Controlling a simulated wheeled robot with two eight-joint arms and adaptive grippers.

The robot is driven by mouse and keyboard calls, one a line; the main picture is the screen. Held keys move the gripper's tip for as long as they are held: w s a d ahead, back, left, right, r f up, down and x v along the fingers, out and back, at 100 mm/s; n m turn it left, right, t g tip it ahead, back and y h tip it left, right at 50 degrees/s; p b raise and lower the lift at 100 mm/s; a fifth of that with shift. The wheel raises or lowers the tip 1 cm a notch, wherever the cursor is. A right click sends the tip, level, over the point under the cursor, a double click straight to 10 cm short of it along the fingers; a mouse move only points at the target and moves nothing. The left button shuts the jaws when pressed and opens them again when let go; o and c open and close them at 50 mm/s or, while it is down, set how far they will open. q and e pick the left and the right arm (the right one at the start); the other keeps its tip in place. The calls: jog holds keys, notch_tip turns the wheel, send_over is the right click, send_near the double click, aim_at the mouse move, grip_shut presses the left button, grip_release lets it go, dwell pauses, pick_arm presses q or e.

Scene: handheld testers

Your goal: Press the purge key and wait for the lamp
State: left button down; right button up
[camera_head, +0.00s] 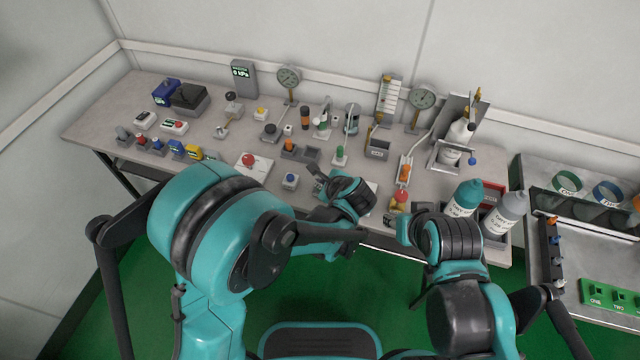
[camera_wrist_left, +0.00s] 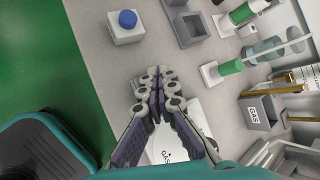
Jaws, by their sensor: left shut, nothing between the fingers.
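My left gripper (camera_head: 322,180) is shut and empty over the front middle of the bench; it also shows in the left wrist view (camera_wrist_left: 152,80). Under its fingers is a white panel (camera_wrist_left: 190,125) with dark lettering that seems to begin "GAS", partly hidden by the fingers. I cannot make out a key marked purge or a lamp. A white box with a blue button (camera_head: 290,179) stands to the left of the fingertips; it also shows in the left wrist view (camera_wrist_left: 127,19). My right gripper (camera_head: 397,222) is near the bench's front edge; its fingers are not clear.
A red mushroom button (camera_head: 249,160) on a white base stands further left. Grey open trays, gauges (camera_head: 289,76) and a bin marked GAS (camera_wrist_left: 261,113) stand behind. Bottles (camera_head: 464,198) stand at the right front. Green floor lies before the bench.

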pick_arm(q)
jog(key=shift+r+p, duration=0.35)
jog(key=shift+r, duration=0.3)
jog(key=shift+r, duration=0.1)
notch_tip(320, 180, up, 5)
jog(key=p, duration=0.3)
jog(key=shift+p, duration=0.4)
dwell(0.3)
